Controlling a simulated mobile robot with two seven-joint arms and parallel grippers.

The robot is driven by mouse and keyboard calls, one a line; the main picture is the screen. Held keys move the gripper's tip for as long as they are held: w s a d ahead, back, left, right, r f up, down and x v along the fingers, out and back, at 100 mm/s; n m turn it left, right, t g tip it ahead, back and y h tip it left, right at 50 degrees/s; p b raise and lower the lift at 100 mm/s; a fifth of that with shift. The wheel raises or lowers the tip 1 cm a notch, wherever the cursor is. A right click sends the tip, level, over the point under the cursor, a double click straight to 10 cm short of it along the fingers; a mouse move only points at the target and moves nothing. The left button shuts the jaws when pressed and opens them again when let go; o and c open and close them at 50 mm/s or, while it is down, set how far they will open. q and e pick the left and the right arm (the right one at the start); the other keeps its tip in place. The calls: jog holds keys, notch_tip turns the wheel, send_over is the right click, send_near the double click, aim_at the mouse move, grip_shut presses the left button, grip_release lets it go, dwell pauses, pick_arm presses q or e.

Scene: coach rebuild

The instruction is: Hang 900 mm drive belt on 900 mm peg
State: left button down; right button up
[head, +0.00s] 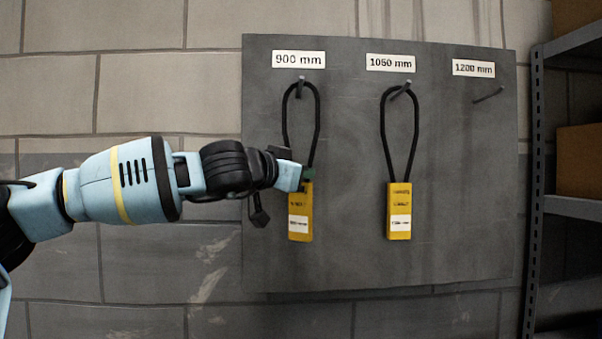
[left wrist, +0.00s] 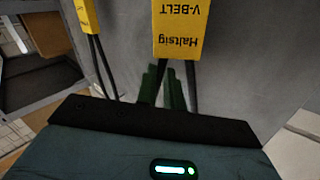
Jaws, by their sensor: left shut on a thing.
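The 900 mm drive belt (head: 317,115) is a black loop with a yellow card sleeve (head: 300,215) at its lower end. It hangs upright below the 900 mm label (head: 299,59), with the top of its loop at the 900 mm peg (head: 300,86); the loop appears to be over the peg. My left gripper (head: 306,176) reaches in from the left and is shut on the belt just above the sleeve. In the left wrist view the green fingers (left wrist: 164,90) are at the black strands beside the sleeve (left wrist: 181,28). My right gripper is not in view.
A second belt with a yellow sleeve (head: 399,208) hangs on the 1050 mm peg (head: 402,88). The 1200 mm peg (head: 488,95) is bare. The grey board (head: 455,200) is fixed to a block wall. A metal shelf (head: 570,205) with boxes stands at the right.

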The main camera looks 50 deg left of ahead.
pick_arm(q)
jog(key=c, duration=1.4)
grip_release()
jog(key=shift+c, duration=0.2)
jog(key=shift+s, duration=0.15)
jog(key=s+d, duration=0.1)
jog(key=s, duration=0.6)
jog(key=shift+s+d+r, duration=0.2)
jog(key=shift+d, duration=0.05)
